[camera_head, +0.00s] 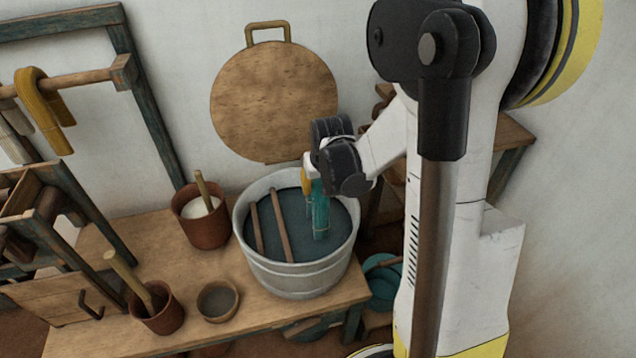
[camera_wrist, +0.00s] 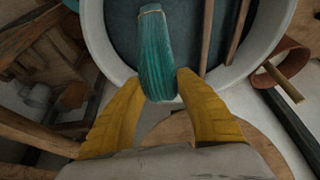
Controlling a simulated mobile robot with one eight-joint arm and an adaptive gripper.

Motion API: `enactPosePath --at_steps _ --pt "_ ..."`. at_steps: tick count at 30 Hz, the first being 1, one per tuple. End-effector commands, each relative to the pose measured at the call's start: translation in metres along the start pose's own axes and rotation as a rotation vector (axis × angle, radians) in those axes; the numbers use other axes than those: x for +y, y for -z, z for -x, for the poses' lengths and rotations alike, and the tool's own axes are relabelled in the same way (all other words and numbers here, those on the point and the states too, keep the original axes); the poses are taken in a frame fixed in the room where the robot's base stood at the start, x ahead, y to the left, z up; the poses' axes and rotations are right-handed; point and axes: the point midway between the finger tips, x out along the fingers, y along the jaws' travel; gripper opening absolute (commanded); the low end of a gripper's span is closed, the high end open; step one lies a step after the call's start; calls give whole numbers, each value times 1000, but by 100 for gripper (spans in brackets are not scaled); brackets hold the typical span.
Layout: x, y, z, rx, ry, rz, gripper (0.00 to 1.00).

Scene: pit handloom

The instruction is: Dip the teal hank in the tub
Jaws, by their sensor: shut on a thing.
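The teal hank (camera_head: 320,214) hangs down inside the round grey tub (camera_head: 293,280), over the dark blue liquid (camera_head: 297,212), on its right side. I cannot tell whether its lower end touches the liquid. My gripper (camera_head: 309,178) is above the tub, its yellow fingers shut on the upper part of the hank. In the wrist view the hank (camera_wrist: 155,50) sits between the two yellow fingers of my gripper (camera_wrist: 160,88) and extends over the liquid. The tub's pale rim (camera_wrist: 270,40) curves around it.
Two wooden sticks (camera_head: 281,228) lie across the tub left of the hank. The tub stands on a wooden bench (camera_head: 215,268) with a brown pot of white stuff (camera_head: 203,222), a small bowl (camera_head: 217,300) and a pot with a stick (camera_head: 158,312). A round board (camera_head: 273,103) hangs behind.

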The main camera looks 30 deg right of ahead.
Motion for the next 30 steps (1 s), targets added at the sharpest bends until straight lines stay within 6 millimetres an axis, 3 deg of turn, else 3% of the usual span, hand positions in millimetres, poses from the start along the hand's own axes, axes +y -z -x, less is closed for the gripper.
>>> enactPosePath --at_steps 16,30 --pt "0 -26 -63 0 0 0 12" --pt "0 -32 -76 0 0 0 12"
